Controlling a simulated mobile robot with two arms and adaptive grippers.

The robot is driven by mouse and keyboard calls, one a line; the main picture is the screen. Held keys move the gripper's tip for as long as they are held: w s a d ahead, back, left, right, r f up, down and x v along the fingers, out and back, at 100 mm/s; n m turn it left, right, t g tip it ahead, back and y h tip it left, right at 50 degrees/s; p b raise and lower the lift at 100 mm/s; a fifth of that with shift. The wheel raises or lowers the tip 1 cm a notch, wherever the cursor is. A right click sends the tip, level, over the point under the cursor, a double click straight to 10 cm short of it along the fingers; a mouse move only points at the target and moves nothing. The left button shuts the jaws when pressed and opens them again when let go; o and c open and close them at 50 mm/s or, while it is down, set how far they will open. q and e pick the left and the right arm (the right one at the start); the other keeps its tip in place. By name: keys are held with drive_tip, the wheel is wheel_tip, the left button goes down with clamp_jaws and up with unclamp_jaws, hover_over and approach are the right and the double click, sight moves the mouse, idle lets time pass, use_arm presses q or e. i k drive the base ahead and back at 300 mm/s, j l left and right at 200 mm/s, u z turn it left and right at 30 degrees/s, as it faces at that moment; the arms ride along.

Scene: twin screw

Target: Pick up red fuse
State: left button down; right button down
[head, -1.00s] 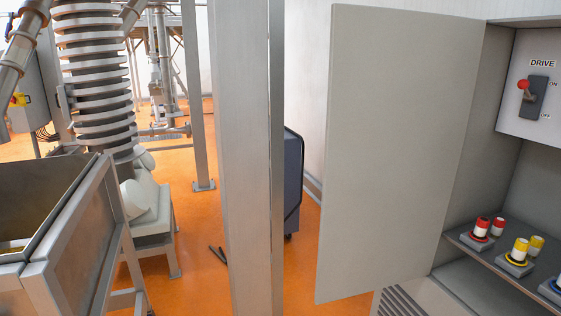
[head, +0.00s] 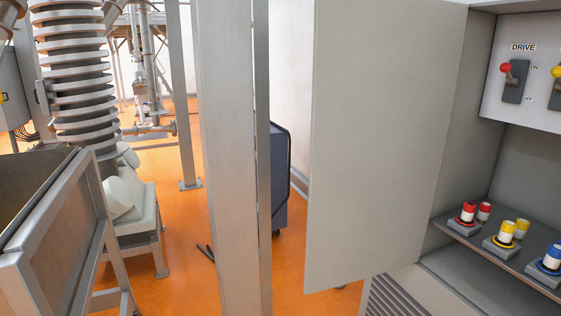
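Two small red-topped fuses with white bodies stand upright at the left end of the shelf in the open cabinet, in the head view. The front red fuse (head: 467,212) sits in a grey holder with a red ring. The back red fuse (head: 484,211) stands just behind it to the right; its base is partly hidden. Neither of my grippers shows in the head view.
The cabinet shelf (head: 515,262) also carries yellow fuses (head: 507,232) and a blue fuse (head: 552,259). Above is a DRIVE switch (head: 514,82) with a red knob. The open cabinet door (head: 385,140) and a steel post (head: 230,160) stand left of the shelf.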

sight(469, 208)
drive_tip(key=z, duration=1.4)
